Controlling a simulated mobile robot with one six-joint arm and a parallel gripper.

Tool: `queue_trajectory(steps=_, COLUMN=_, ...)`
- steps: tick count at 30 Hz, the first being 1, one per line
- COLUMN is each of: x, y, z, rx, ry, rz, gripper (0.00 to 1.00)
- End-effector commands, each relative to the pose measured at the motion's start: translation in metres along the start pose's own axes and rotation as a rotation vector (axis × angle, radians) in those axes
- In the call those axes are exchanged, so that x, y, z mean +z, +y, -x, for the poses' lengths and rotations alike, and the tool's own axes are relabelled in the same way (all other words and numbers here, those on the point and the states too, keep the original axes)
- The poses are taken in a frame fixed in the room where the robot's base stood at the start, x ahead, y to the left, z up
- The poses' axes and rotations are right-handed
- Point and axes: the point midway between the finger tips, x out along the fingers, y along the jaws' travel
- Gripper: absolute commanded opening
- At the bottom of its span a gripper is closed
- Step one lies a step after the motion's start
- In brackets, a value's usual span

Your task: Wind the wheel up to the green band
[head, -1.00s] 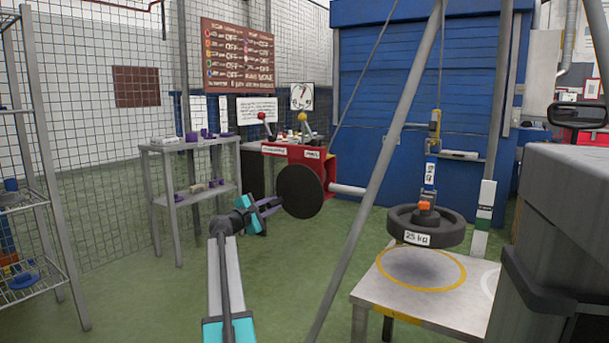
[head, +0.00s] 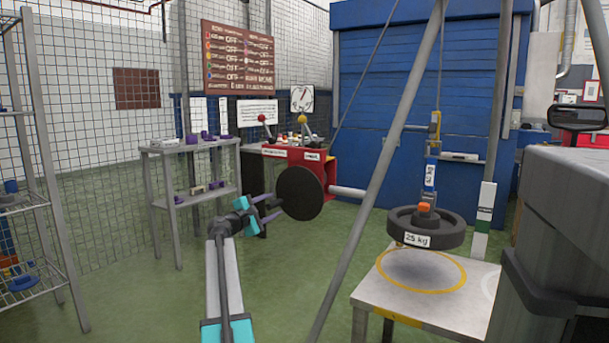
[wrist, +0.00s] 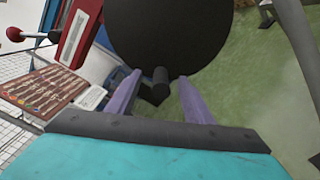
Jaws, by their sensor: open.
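The dark 25 kg wheel (head: 440,236) hangs level from a hook block (head: 430,175) above a pale table, with a gap below it. The green band (head: 484,213) is on a white upright post just right of the wheel; the wheel's top looks near the band's height in the picture. The winch's black crank disc (head: 300,192) fronts a red housing. In the wrist view the disc (wrist: 170,30) fills the top, and its dark handle (wrist: 160,80) shows between my fingertips. My gripper (head: 277,208) is open, its purple fingers either side of the handle, contact not visible.
The table (head: 380,295) bears a yellow ring under the wheel. A slanting grey pole (head: 380,150) stands between the disc and the wheel. A grey shelf (head: 190,200) stands left of the disc. Levers with red and yellow knobs (head: 303,119) top the red housing.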

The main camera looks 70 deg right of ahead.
Motion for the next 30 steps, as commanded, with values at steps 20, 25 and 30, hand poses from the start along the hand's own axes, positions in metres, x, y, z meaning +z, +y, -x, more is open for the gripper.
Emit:
queue_trajectory(steps=20, x=0.000, y=0.000, z=0.037, rx=-0.001, ry=0.000, rz=0.001, gripper=0.47)
queue_trajectory(steps=25, x=0.001, y=-0.001, z=0.045, rx=-0.001, ry=-0.001, rz=0.001, gripper=0.47)
queue_trajectory(steps=30, x=0.001, y=-0.001, z=0.054, rx=-0.001, ry=0.000, rz=0.000, gripper=0.47)
